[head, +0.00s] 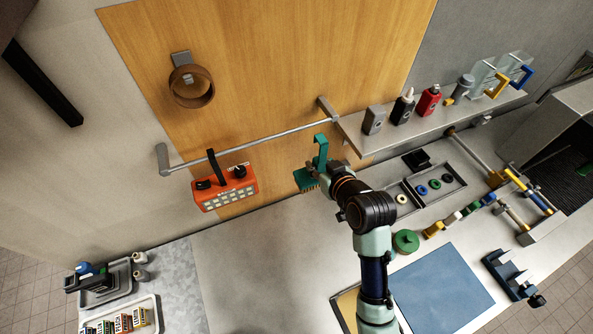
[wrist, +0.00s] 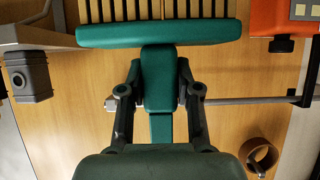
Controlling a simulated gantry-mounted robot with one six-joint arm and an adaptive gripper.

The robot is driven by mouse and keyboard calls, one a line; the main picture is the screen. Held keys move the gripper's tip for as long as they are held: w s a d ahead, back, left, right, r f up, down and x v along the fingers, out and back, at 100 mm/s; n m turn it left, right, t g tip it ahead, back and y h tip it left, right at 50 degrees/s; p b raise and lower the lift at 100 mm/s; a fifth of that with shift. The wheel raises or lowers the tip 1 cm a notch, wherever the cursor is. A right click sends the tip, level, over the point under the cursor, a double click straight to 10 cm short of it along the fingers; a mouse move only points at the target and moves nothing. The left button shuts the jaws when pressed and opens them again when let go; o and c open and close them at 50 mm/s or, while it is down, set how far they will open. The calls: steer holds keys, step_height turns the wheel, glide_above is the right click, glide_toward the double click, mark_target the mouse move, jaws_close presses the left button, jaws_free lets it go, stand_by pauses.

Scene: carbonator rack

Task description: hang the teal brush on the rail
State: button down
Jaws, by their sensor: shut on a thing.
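The teal brush (head: 308,180) is in my gripper (head: 324,168), in front of the wooden panel. Its hooked upper end (head: 321,143) points up, just below the rail's line in the head view. In the wrist view my gripper (wrist: 159,88) is shut on the brush's neck, with the brush head (wrist: 160,32) and pale bristles beyond the fingers. A large dark teal part at the bottom of that view is close to the camera. The metal rail (head: 250,138) runs across the panel; it also shows behind the fingers (wrist: 245,100). I cannot tell whether the hook touches it.
An orange device (head: 225,193) hangs from the rail by a black hook, left of the brush. A brown ring (head: 191,87) is mounted above. A shelf (head: 365,150) with bottles begins at the rail's right end. The rail between device and brush is bare.

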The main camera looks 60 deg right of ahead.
mark_target(322, 163)
steer(key=shift+w+d+f+b, duration=0.1)
steer(key=shift+w+d+b, duration=0.25)
steer(key=shift+w+b, duration=0.1)
steer(key=r+b+x, duration=0.1)
steer(key=b+x, duration=0.4)
steer(key=x, duration=0.3)
steer(key=shift+w+d, duration=0.2)
steer(key=shift+w, duration=0.1)
steer(key=shift+r, duration=0.1)
steer(key=c, duration=0.7)
jaws_free()
steer(key=v, duration=1.2)
